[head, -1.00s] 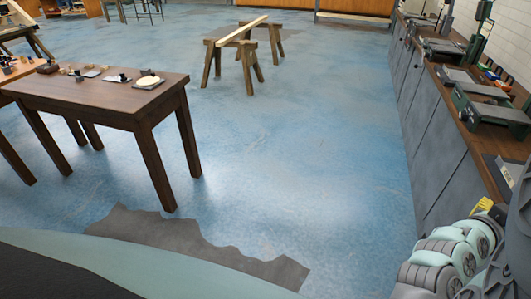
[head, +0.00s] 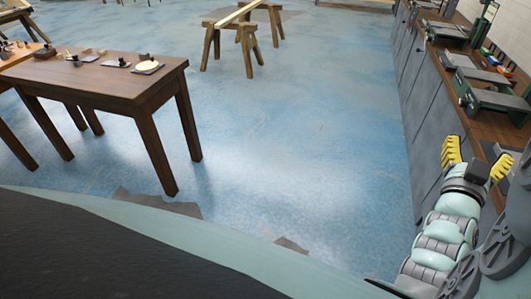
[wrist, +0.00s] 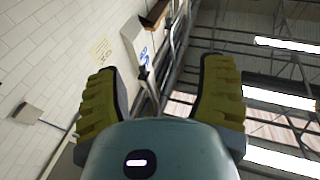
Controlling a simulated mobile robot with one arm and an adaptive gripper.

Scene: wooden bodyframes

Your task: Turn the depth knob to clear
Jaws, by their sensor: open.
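My gripper (head: 476,157) is in the lower right of the head view, raised in front of the right-hand workbench. Its two yellow fingers are spread wide with nothing between them. In the wrist view the gripper (wrist: 158,85) points up towards the wall and ceiling, open and empty. I cannot make out the depth knob in either view. A green and grey bench machine (head: 493,98) stands on the workbench beyond my gripper; its small controls are too small to tell.
The workbench (head: 440,130) with grey cabinet fronts runs along the right, carrying several machines. A dark wooden table (head: 110,82) with small tools stands at left. Sawhorses (head: 243,40) holding a plank stand at the back. The blue floor (head: 300,140) between is clear.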

